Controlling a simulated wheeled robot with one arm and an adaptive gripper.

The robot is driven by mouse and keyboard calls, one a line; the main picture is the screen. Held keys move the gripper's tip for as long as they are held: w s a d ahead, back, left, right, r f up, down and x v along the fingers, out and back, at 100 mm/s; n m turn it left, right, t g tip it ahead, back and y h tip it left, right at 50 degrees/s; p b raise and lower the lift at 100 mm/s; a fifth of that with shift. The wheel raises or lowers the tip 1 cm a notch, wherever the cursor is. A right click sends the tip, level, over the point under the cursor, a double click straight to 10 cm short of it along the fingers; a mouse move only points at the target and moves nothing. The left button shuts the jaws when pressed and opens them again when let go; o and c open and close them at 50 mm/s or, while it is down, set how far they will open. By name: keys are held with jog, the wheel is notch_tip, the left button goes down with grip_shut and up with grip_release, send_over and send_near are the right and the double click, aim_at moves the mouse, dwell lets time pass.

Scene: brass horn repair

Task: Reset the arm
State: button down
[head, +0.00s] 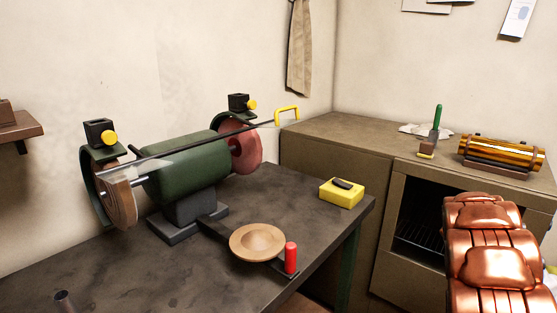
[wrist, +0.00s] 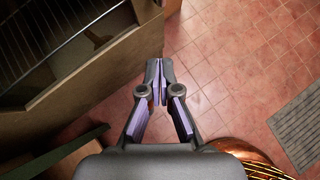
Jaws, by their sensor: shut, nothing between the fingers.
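My gripper (wrist: 159,70) shows in the wrist view, pointing down over the red tiled floor (wrist: 215,60). Its two fingers, with purple pads, meet at the tips and hold nothing. The open-fronted cabinet (wrist: 140,50) is to the left of the fingers, and I see no contact with it. My gripper does not show in the head view. My copper-plated arm (head: 490,250) stands at the lower right there, in front of the cabinet.
The dark bench (head: 110,270) holds a green grinder (head: 185,170), a wooden dish (head: 257,242) and a yellow block (head: 341,195). A brass cylinder (head: 500,153) and green-handled tool (head: 437,118) are on the cabinet top. A grey mat (wrist: 300,125) lies on the floor.

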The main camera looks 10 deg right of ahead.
jog(key=s+a+r+m+g+y+p, duration=0.1)
jog(key=s+a+r+m+p, duration=0.15)
jog(key=a+r+m, duration=0.4)
jog(key=s+a+r+m+y+p, duration=0.1)
jog(key=s+a+r, duration=0.3)
jog(key=a, duration=0.6)
jog(key=s+a+r+m+g+y+p, duration=0.1)
jog(key=s+a+r+m, duration=0.35)
jog(key=a, duration=0.35)
jog(key=s+a+r+m+y+p, duration=0.2)
jog(key=s+a+m+y, duration=0.1)
jog(key=s+a, duration=0.7)
jog(key=s+a+r+m+g+y+p, duration=0.1)
jog(key=s+a+m, duration=0.3)
jog(key=s+a, duration=0.6)
jog(key=a+r+y+p, duration=0.1)
jog(key=a, duration=0.6)
jog(key=shift+s+a+m+y+p, duration=0.2)
jog(key=shift+s+m+y+p, duration=0.15)
jog(key=shift+s+m+y, duration=0.05)
jog(key=shift+r, duration=0.1)
